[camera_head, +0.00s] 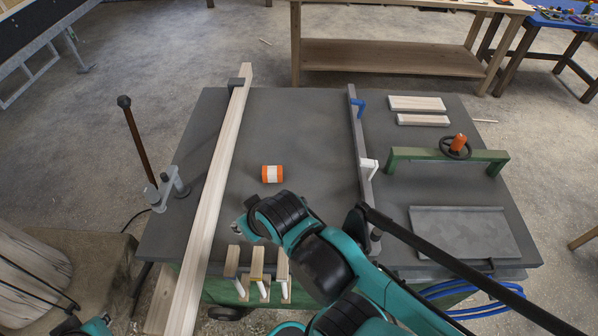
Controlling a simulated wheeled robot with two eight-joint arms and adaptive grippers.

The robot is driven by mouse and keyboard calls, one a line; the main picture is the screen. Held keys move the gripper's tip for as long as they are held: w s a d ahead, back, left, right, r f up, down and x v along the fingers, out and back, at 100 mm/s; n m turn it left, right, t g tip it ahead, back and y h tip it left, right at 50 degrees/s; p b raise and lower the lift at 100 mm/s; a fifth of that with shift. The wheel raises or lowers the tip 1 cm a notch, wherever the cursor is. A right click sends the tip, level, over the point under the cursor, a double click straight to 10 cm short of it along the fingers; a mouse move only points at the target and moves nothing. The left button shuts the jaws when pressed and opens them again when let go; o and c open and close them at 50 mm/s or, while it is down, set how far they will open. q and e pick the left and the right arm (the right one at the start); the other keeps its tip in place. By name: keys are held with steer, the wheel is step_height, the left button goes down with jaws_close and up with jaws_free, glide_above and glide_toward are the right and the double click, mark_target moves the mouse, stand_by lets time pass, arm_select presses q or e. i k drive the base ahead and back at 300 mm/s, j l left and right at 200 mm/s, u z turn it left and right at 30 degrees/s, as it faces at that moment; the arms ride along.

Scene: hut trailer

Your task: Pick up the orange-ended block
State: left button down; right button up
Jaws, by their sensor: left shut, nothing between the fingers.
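The orange-ended block (272,174) is a short piece with two orange ends and a white middle band. It lies on the dark grey table top (310,130), left of the table's centre.
A long pale beam (218,180) runs along the table's left side. A grey rail (360,145) with blue and white clamps stands to the right. Small wooden pieces (257,264) stand at the front edge. A green bar (405,155) is farther right. The surface around the block is clear.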

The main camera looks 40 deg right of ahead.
mark_target(270, 174)
steer(key=z, duration=1.2)
steer(key=i+l+u, duration=0.15)
